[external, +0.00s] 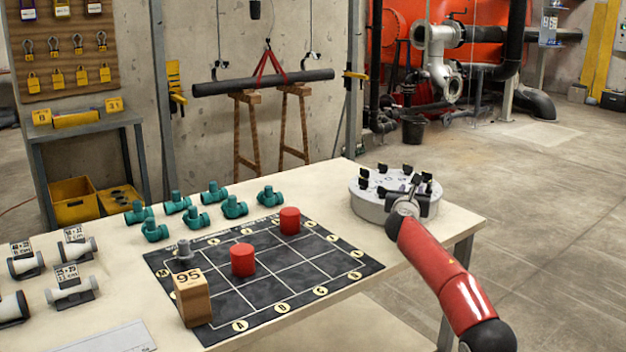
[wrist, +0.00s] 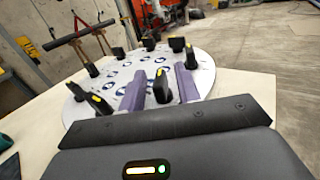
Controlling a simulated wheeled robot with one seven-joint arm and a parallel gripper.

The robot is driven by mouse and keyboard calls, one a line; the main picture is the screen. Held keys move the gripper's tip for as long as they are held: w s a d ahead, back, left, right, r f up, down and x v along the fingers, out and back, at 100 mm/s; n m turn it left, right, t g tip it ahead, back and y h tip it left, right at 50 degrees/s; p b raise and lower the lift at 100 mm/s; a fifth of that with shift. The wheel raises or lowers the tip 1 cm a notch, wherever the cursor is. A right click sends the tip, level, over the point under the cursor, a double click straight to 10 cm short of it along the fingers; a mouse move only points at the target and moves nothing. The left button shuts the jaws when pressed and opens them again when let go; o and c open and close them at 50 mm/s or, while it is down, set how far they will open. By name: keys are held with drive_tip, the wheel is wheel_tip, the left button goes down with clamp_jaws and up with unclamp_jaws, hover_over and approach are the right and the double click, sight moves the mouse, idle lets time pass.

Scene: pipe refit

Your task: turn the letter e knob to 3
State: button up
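A round grey-white dial plate (external: 372,210) with several black knobs stands on the table's right end; the wrist view shows its pale top (wrist: 115,75) with blue marks. The knobs have yellow marks. Letters and numbers are too small to read, so I cannot tell which knob is letter e. My gripper (external: 412,193) is low over the plate's right side. In the wrist view its two purple fingers (wrist: 160,84) are apart, with one black knob (wrist: 161,88) between them and visible gaps on both sides. Another knob (wrist: 96,103) is just left of the fingers.
A dark gridded mat (external: 290,262) holds two red cylinders (external: 243,260), a grey fitting and a wooden block (external: 191,297) marked 95. Several teal fittings (external: 235,207) stand behind it. Other knobs (wrist: 176,45) ring the plate closely.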

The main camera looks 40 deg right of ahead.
drive_tip(key=v, duration=0.7)
drive_tip(key=shift+s+a+p, duration=0.1)
drive_tip(key=shift+a+p, duration=0.05)
drive_tip(key=shift+p, duration=0.2)
